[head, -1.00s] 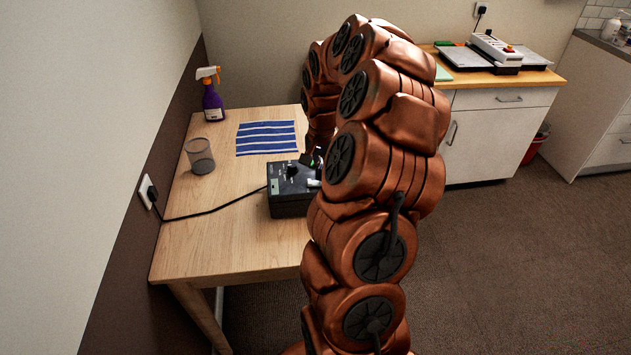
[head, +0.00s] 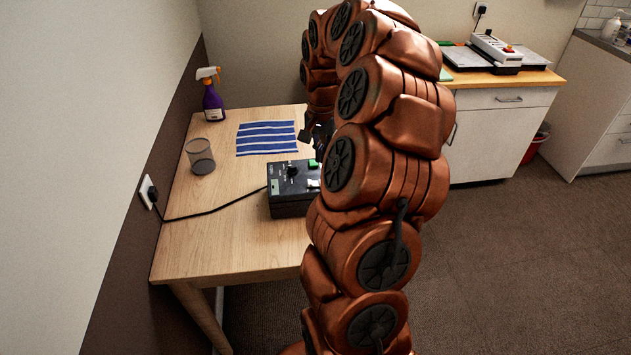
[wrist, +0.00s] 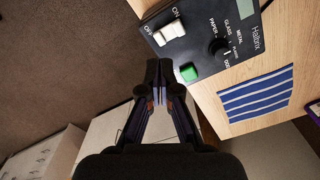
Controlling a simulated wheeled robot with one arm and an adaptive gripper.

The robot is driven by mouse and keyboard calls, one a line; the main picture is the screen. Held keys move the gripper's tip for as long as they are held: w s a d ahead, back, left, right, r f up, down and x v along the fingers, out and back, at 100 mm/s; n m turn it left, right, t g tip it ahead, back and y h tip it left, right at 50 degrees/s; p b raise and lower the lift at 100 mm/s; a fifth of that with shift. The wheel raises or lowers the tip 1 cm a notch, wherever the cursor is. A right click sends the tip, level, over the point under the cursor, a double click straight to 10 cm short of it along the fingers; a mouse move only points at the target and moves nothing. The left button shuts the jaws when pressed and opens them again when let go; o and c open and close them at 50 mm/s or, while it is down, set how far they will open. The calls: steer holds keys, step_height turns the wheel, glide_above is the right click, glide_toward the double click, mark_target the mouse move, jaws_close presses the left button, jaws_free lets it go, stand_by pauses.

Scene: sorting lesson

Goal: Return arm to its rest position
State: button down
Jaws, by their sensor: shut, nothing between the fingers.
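My copper-coloured arm rises through the middle of the head view and bends over toward the table (head: 230,245). My gripper (head: 318,137) is partly hidden behind the arm there, above the far side of a black control box (head: 288,205). In the wrist view my gripper (wrist: 159,72) is shut, its fingertips together with nothing between them. The control box (wrist: 200,40) lies beyond the fingertips, apart from them as far as I can tell. It shows a white ON/OFF rocker switch (wrist: 172,31), a black dial (wrist: 217,46) and a green button (wrist: 189,73).
A blue-and-white striped cloth (head: 266,138), a mesh cup (head: 200,156) and a purple spray bottle (head: 212,100) are on the table. The box's cable runs to a wall socket (head: 150,191). A cabinet (head: 495,130) stands behind right. Open floor lies right of my arm.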

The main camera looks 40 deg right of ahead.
steer(key=shift+r, duration=0.35)
stand_by(0.3)
steer(key=s+a+r+n, duration=0.2)
steer(key=s+a+n, duration=0.15)
steer(key=a, duration=0.65)
steer(key=s+a+r+n, duration=0.2)
steer(key=a+r+n, duration=0.15)
steer(key=a, duration=0.75)
steer(key=s+a+f+n+g, duration=0.1)
steer(key=s+a+n, duration=0.2)
steer(key=s, duration=0.6)
steer(key=s+a+f+n, duration=0.2)
steer(key=s+a+n, duration=0.1)
steer(key=s+a, duration=0.5)
steer(key=shift+s+a+f+g, duration=0.25)
steer(key=shift+s+g, duration=0.15)
steer(key=shift+s, duration=0.25)
